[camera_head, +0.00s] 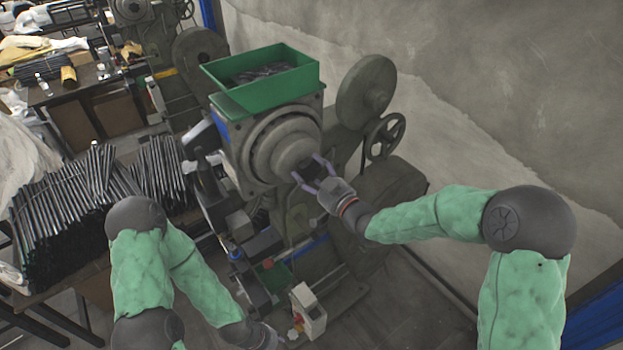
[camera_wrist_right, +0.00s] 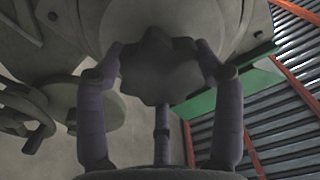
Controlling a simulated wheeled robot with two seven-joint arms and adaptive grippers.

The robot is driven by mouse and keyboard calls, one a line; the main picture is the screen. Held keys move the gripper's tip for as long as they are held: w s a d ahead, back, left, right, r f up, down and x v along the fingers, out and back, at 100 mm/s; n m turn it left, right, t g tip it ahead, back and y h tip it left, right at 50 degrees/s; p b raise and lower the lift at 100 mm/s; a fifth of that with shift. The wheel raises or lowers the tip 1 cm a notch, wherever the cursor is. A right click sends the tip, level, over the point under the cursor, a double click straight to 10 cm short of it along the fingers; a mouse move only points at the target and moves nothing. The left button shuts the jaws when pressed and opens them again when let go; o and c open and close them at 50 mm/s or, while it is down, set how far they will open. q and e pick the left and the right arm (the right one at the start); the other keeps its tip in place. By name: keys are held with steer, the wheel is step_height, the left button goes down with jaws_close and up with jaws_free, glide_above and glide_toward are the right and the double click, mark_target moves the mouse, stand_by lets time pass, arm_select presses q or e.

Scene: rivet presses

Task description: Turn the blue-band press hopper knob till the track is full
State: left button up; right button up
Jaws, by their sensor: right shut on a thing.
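The press (camera_head: 275,145) stands in the middle of the head view, with a round grey hopper on its upper front. A small blue strip shows at the hopper's left edge, and more blue shows low on the frame. The dark lobed hopper knob (camera_wrist_right: 160,68) fills the centre of the right wrist view. My right gripper (camera_head: 313,172) is shut on the knob, its fingers around the rim. The knob is mostly hidden behind the fingers in the head view. The track's fill cannot be told.
A green bin (camera_head: 262,78) of dark parts sits on top of the press. A flywheel (camera_head: 366,90) and a handwheel (camera_head: 384,137) are at its right. Bundles of dark rods (camera_head: 75,205) lie on a table at the left. A small control box (camera_head: 308,308) stands low in front.

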steer(key=n+b, duration=0.2)
steer(key=b, duration=0.2)
steer(key=n+b, duration=0.3)
steer(key=b, duration=0.2)
steer(key=n+b, duration=0.2)
steer(key=b, duration=0.3)
steer(key=shift+r, duration=0.25)
steer(key=n+b, duration=0.7)
steer(key=b, duration=0.2)
steer(key=shift+b, duration=0.4)
steer(key=n+b, duration=0.2)
steer(key=shift+n, duration=0.4)
steer(key=shift+n+b, duration=0.7)
steer(key=shift+n, duration=0.4)
steer(key=shift+a, duration=0.1)
steer(key=o, duration=1.2)
steer(key=shift+s+a, duration=0.1)
steer(key=shift+c, duration=0.2)
steer(key=shift+f, duration=0.1)
